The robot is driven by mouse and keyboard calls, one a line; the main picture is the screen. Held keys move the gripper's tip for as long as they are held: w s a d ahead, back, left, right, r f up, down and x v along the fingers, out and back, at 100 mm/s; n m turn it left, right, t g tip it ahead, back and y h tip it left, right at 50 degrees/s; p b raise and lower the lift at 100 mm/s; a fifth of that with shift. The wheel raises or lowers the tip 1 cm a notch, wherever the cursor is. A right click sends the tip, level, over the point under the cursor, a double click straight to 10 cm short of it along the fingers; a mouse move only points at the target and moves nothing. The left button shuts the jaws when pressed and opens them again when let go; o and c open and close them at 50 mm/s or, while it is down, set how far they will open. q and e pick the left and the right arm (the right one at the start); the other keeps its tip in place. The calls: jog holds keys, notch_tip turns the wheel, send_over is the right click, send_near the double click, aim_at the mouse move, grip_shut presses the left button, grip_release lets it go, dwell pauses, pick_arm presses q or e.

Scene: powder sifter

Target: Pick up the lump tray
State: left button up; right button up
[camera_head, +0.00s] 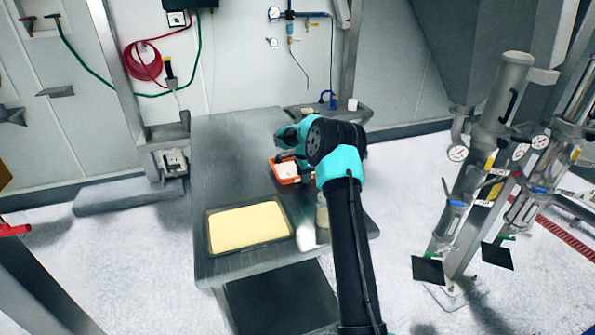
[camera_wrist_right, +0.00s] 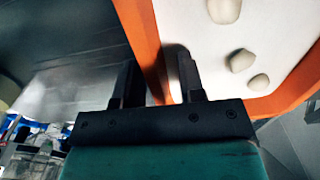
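The lump tray (camera_head: 289,182) is a small orange tray with a white inside, lying on the dark metal table. In the right wrist view its orange rim (camera_wrist_right: 149,42) and several pale lumps (camera_wrist_right: 243,60) on the white surface are seen close up. My right gripper (camera_head: 281,157) is at the tray, partly hidden behind its own wrist in the head view. In the right wrist view the two dark fingers of the right gripper (camera_wrist_right: 157,66) are apart, one on each side of the orange rim. A gap shows between fingers and rim. My left gripper is not in view.
A dark tray of yellow powder (camera_head: 248,228) lies at the front of the metal table (camera_head: 222,150). A clear jar (camera_head: 322,214) stands close beside my right arm. The table's back left is bare. Metal cylinders with gauges (camera_head: 490,130) stand at the right.

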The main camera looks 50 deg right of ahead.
dwell(0.4)
grip_shut()
dwell(0.4)
